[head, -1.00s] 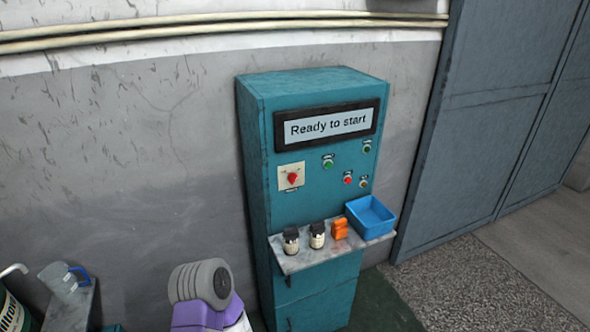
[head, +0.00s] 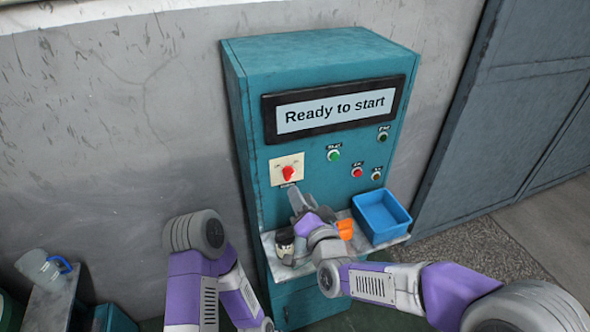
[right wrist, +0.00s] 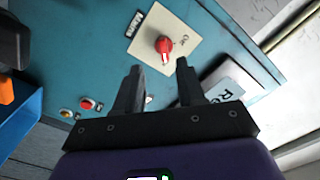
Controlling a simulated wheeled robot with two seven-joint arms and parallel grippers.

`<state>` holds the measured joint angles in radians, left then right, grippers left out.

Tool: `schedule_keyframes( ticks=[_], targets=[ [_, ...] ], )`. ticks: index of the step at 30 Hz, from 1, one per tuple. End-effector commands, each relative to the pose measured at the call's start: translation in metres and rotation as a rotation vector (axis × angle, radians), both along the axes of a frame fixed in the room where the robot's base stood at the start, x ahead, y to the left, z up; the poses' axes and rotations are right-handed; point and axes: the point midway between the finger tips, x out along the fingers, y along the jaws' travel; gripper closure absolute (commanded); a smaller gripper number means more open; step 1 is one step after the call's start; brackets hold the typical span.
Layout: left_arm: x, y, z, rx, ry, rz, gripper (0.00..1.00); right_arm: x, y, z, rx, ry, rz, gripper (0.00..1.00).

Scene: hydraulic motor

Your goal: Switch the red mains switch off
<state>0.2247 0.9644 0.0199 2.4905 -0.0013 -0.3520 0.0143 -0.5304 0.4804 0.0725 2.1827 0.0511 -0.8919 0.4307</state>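The red mains switch (head: 288,173) is a red knob on a cream plate (head: 277,163) at the left of the teal cabinet's front. In the right wrist view the red knob (right wrist: 164,45) sits beyond my fingertips, with the cream plate around it. My right gripper (head: 297,196) is just below the plate in the head view. It also shows in the right wrist view (right wrist: 159,75), its two fingers apart with nothing between them, not touching the knob. My left arm shows at the lower left of the head view, but its gripper is not visible.
The display (head: 335,108) reads "Ready to start". A shelf below holds a blue bin (head: 381,217), an orange item (head: 345,229) and a dark-capped jar (head: 285,243); my right arm passes in front of the shelf. A green button (head: 334,155) and a red button (head: 357,172) are right of the switch.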

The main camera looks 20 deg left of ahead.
Motion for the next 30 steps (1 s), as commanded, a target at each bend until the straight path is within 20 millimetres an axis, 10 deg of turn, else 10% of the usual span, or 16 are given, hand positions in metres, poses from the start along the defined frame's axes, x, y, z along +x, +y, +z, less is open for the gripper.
schedule_keyframes(
  ticks=[15, 30],
  targets=[
    [0.0, 0.0, 0.01, 0.0, 0.0, 0.0, 1.0, 0.052, 0.038, 0.005, 0.008, -0.008, 0.004, 0.61],
    [0.0, 0.0, 0.011, 0.0, 0.0, 0.0, 1.0, 0.06, 0.043, 0.004, 0.007, -0.006, 0.004, 0.71]
  ],
)
